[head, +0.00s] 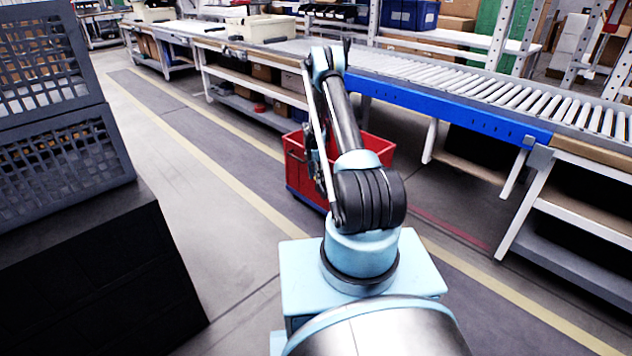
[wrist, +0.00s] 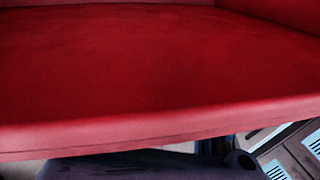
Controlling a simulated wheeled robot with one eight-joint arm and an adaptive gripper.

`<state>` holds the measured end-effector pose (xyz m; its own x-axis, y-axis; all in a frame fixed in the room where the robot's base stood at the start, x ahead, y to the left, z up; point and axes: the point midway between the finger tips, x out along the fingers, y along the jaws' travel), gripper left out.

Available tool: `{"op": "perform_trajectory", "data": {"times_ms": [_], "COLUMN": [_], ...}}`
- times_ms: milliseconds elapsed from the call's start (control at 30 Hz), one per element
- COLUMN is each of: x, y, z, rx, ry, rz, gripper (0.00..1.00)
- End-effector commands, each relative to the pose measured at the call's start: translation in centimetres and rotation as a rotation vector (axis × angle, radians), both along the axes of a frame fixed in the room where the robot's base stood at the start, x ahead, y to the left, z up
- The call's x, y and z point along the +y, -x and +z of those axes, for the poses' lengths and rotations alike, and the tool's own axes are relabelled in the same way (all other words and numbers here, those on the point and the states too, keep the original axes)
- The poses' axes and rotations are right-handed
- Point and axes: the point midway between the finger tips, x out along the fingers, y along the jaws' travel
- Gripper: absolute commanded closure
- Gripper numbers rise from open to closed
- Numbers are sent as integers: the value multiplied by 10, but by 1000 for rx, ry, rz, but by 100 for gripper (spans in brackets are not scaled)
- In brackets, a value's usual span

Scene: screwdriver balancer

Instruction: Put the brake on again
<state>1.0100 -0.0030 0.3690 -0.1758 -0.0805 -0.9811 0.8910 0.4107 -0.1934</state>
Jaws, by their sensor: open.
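A red open-topped bin (head: 372,153) on a blue base (head: 305,199) stands on the floor behind my arm in the head view. In the wrist view its red wall and rim (wrist: 160,124) fill most of the picture, close to the camera. My gripper (head: 322,178) hangs down at the bin's front, partly hidden by my own arm. It is small and dark there; I cannot tell whether it touches the bin. A dark rounded shape (wrist: 150,166) lies below the rim in the wrist view; I cannot tell what it is. No brake can be made out.
A roller conveyor with a blue side rail (head: 450,109) runs behind and right of the bin. A white-framed workbench (head: 255,85) stands further back. Grey crates (head: 60,150) on a black block (head: 90,270) stand at the left. The floor lane (head: 190,135) between is clear.

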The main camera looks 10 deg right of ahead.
Motion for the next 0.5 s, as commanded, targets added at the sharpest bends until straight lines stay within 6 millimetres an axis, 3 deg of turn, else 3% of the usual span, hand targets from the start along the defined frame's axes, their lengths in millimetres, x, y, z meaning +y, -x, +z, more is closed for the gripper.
{"op": "perform_trajectory", "data": {"times_ms": [200,500], "x": [-1,-1], "y": [3,3], "z": [-15,-17], "rx": [0,0], "ry": [0,0], "rz": [0,0], "gripper": [53,53]}}
